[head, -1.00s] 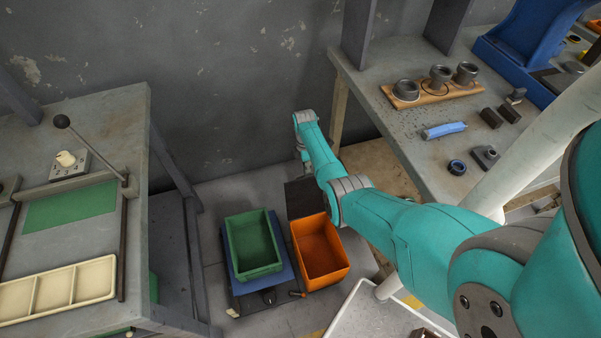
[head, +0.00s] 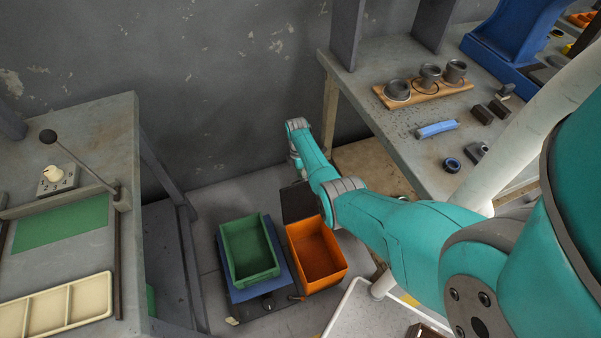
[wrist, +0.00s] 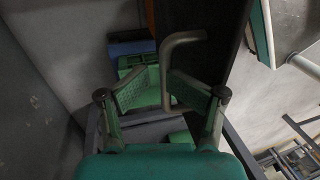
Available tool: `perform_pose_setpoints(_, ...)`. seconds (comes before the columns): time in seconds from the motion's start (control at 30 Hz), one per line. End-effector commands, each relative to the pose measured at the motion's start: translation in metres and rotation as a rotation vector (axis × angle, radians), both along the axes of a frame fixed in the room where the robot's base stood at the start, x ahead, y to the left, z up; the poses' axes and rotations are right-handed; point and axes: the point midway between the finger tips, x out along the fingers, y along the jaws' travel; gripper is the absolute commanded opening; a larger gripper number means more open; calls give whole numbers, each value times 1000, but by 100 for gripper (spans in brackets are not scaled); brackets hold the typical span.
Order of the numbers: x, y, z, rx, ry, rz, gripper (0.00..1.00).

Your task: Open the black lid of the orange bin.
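The orange bin (head: 318,258) stands on the floor in the head view, and its inside shows. Its black lid (head: 298,202) is raised from the far edge as a dark panel, partly behind my arm. In the wrist view the lid (wrist: 215,45) is a large dark panel, with a grey bent handle (wrist: 184,37) in front of it. My gripper (wrist: 158,82) has its fingers apart on either side of the handle's straight part, which is nearer the right finger. Contact is unclear. In the head view my fingers are hidden behind my wrist.
A green bin (head: 250,250) stands on a blue-topped base left of the orange bin. A grey workbench (head: 380,110) is at the right, and another bench (head: 95,150) at the left. The grey wall (head: 230,100) is close behind my wrist.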

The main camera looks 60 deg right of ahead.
Motion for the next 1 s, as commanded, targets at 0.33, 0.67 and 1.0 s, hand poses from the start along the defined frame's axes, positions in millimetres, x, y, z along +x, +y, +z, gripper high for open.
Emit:
perform_pose_setpoints(0.33,-1,0,-1,-1,-1,-1,37)
perform_pose_setpoints(0.67,10,-7,46,-4,-6,0,37)
perform_pose_setpoints(1.0,20,-15,105,-4,-6,0,37)
